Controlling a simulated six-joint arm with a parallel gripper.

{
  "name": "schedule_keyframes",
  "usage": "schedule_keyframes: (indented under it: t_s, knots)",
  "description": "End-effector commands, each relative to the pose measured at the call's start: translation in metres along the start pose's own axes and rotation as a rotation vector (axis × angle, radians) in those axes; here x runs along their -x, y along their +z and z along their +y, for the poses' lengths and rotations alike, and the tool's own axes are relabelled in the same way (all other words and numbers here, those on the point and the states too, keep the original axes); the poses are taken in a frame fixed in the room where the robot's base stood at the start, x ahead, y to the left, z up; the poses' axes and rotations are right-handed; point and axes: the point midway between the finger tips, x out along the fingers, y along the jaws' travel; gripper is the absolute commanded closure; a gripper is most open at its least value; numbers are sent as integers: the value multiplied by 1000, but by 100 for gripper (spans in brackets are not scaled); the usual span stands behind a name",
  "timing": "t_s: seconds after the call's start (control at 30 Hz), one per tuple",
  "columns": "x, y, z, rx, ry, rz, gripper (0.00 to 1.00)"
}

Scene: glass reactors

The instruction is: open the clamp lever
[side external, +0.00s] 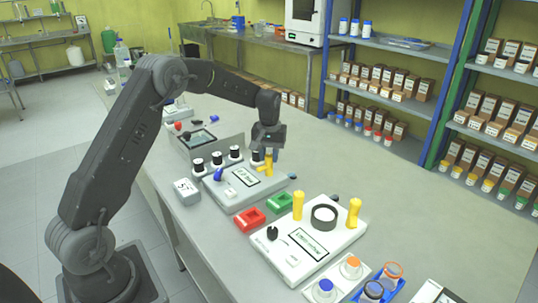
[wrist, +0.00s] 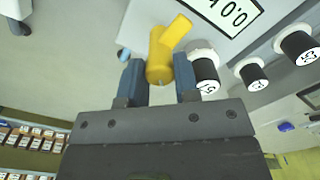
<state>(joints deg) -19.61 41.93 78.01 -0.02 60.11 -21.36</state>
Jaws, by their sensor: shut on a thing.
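The yellow clamp lever (side external: 268,166) stands at the back right of a grey device (side external: 250,196) with a display, in the side external view. In the wrist view the lever (wrist: 160,52) has a round upright body and an arm angled up to the right. My gripper (side external: 267,150) reaches down over the lever from above. In the wrist view its two blue-grey fingers (wrist: 159,72) stand on either side of the lever's body and are shut on it. The lever's far side and base are partly hidden.
Several black-topped white jars (side external: 217,159) stand behind the device, one close beside my right finger in the wrist view (wrist: 206,76). A blue knob (side external: 219,174) is on the device. Red (side external: 250,219) and green (side external: 279,203) blocks and a white device (side external: 307,236) stand in front.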

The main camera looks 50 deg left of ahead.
Motion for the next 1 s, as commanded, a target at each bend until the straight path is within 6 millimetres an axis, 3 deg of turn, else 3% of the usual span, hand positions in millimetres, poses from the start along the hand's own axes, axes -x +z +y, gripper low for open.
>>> schedule_keyframes:
  t_s: [0.73,0.77,1.0]
  knots:
    - [1,-2,0,87,3,7,95]
    - [1,-2,0,87,3,7,69]
    - [0,-1,0,86,2,4,46]
